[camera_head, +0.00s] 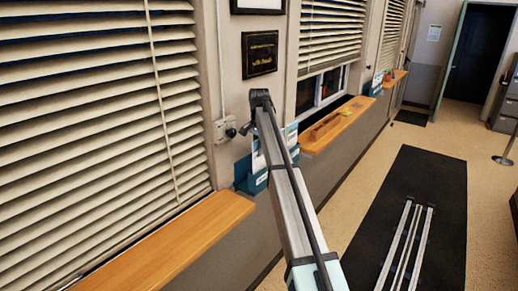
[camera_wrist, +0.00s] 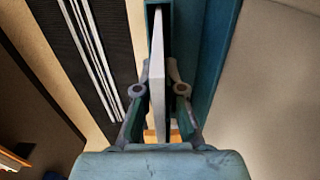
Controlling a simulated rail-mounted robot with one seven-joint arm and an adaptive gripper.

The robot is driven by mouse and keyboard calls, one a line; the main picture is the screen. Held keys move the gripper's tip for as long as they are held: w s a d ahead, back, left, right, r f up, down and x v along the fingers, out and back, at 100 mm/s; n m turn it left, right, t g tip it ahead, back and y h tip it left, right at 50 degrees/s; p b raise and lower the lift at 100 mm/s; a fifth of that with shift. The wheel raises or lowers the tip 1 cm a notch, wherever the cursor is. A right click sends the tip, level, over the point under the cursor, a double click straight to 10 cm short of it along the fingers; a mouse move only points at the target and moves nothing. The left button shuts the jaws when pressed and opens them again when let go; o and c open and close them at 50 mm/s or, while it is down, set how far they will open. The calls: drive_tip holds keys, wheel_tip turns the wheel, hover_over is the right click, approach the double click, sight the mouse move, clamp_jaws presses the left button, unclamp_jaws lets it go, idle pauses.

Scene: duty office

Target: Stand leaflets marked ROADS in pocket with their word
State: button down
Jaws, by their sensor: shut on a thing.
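In the wrist view my gripper (camera_wrist: 158,90) is shut on a thin white leaflet (camera_wrist: 157,62), seen edge-on between the two fingers. Its printed face and word do not show. Teal walls of the leaflet holder (camera_wrist: 207,50) lie close beside the leaflet; I cannot tell whether its lower edge is inside a pocket. In the head view the teal holder (camera_head: 242,177) is by the wall at the end of a wooden sill, partly behind my arm. White-and-blue leaflets (camera_head: 258,160) show at it, too small to read. My gripper is hidden there.
A wooden sill (camera_head: 175,240) runs at the near left below blinds. A second sill (camera_head: 345,122) beyond the holder bears a wooden tray (camera_head: 325,127). A wall socket with a dark plug (camera_head: 230,131) is just above the holder. A dark mat (camera_head: 425,185) covers the floor at right.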

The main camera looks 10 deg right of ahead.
drive_tip(key=c, duration=1.2)
unclamp_jaws()
drive_tip(key=shift+r, duration=0.15)
